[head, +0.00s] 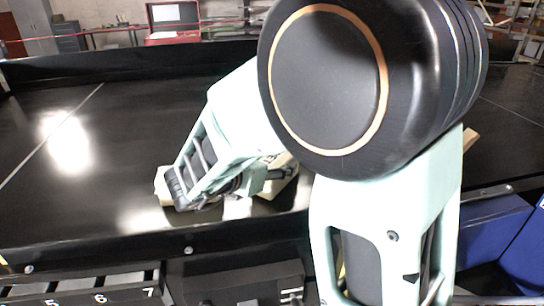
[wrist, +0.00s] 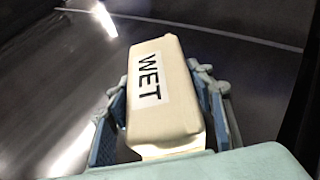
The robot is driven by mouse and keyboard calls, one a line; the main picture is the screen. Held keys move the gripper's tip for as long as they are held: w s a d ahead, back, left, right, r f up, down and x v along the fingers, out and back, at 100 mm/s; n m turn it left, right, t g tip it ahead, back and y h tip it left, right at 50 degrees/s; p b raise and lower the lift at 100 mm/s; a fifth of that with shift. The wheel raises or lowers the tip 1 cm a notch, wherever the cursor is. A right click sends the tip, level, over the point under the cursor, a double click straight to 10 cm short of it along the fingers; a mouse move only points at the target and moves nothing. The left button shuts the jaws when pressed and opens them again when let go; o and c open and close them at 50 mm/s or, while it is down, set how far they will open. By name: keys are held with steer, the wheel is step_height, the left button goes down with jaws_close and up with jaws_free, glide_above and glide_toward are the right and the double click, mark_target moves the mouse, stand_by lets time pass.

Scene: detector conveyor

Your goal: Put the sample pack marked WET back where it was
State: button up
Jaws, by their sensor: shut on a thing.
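The cream sample pack marked WET (wrist: 162,115) lies lengthwise between the two fingers of my gripper (wrist: 166,92) in the wrist view, its white label and black letters facing the camera. The fingers are shut on its long sides. In the head view my gripper (head: 228,192) is low over the black belt, and a cream end of the pack (head: 162,186) shows at its left. My wrist and fingers hide most of the pack there. I cannot tell whether the pack touches the belt.
The shiny black belt (head: 100,170) is clear to the left. A numbered rack (head: 100,288) marked 5, 6 and 7 is at the lower left. Blue bins (head: 490,225) stand at the right. A tan edge (head: 470,138) shows partly behind my arm.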

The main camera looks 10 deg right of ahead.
steer(key=shift+f, duration=0.15)
steer(key=o, duration=1.7)
steer(key=shift+o, duration=0.2)
steer(key=b+v, duration=0.2)
steer(key=v, duration=1)
steer(key=shift+b, duration=0.3)
steer(key=shift+a, duration=0.1)
